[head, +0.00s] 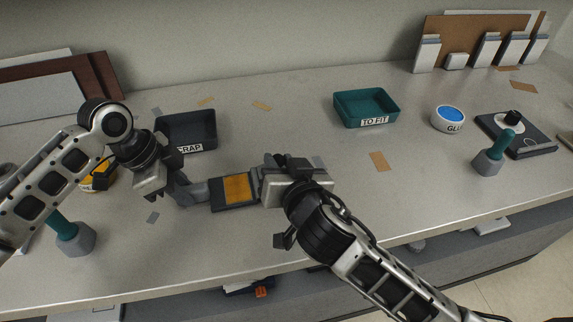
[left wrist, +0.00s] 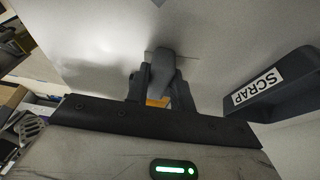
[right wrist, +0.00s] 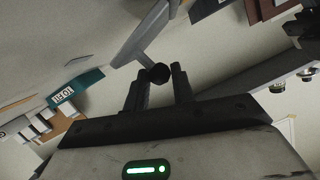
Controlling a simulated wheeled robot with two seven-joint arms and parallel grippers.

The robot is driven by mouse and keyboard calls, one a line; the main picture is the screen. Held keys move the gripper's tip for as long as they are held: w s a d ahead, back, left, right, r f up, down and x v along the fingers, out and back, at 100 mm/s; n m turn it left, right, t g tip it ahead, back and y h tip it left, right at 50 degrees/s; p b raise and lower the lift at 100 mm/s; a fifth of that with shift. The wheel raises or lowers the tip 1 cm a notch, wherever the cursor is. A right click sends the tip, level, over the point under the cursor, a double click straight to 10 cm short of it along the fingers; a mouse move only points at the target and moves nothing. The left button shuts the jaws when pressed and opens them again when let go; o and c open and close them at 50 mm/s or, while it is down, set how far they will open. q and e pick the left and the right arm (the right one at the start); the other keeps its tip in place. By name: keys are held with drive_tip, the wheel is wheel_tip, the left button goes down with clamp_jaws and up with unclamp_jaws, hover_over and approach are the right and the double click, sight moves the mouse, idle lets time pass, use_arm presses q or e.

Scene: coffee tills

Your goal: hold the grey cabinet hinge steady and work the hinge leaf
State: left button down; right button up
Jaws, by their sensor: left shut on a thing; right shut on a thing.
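The grey cabinet hinge (head: 198,191) lies low over the front middle of the bench, mostly covered by my grippers. My left gripper (head: 181,188) is shut on its left part; the left wrist view shows a grey piece of the hinge (left wrist: 161,64) between the fingers (left wrist: 158,85). A dark block with an orange top (head: 237,188) sits between my two grippers. My right gripper (head: 270,178) is shut at the block's right side. In the right wrist view a dark round end (right wrist: 158,73) on a grey bar is at its fingertips (right wrist: 157,80); I cannot tell how it joins the hinge.
A dark SCRAP tray (head: 205,135) stands behind my left gripper. A teal TO FIT tray (head: 365,108), a GLUE tub (head: 448,118) and a green-handled tool (head: 492,155) are to the right. Another green-handled tool (head: 72,235) is at front left. The bench's front edge is close.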

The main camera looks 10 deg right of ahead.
drive_tip(key=shift+s+a, duration=0.1)
drive_tip(key=shift+a, duration=0.25)
drive_tip(key=shift+a+r, duration=0.5)
drive_tip(key=shift+a, duration=0.4)
drive_tip(key=shift+a, duration=0.2)
drive_tip(key=shift+a+r, duration=0.2)
drive_tip(key=shift+a, duration=0.65)
